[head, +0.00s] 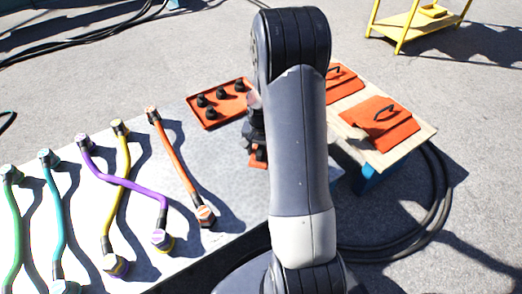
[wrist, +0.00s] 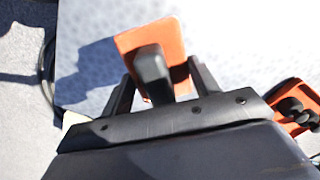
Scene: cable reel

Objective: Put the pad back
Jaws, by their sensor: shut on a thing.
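My gripper (wrist: 160,80) is shut on the black upright knob of a small orange pad (wrist: 172,38), one finger on each side of the knob. The pad hangs beyond the fingertips over the pale grey table in the wrist view. In the head view my gripper (head: 256,137) is partly hidden behind my arm, and a piece of the orange pad (head: 258,163) shows below it. An orange tray (head: 207,123) with several black knobs stands on the table just left of my gripper. Part of it also shows in the wrist view (wrist: 290,122).
Coloured cables with end plugs lie across the pale table (head: 245,205) at left. At right, a wooden-topped stand (head: 422,133) carries two orange flaps (head: 383,128) with black handles. A black hose (head: 437,200) loops on the floor. A yellow stand (head: 405,22) is behind.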

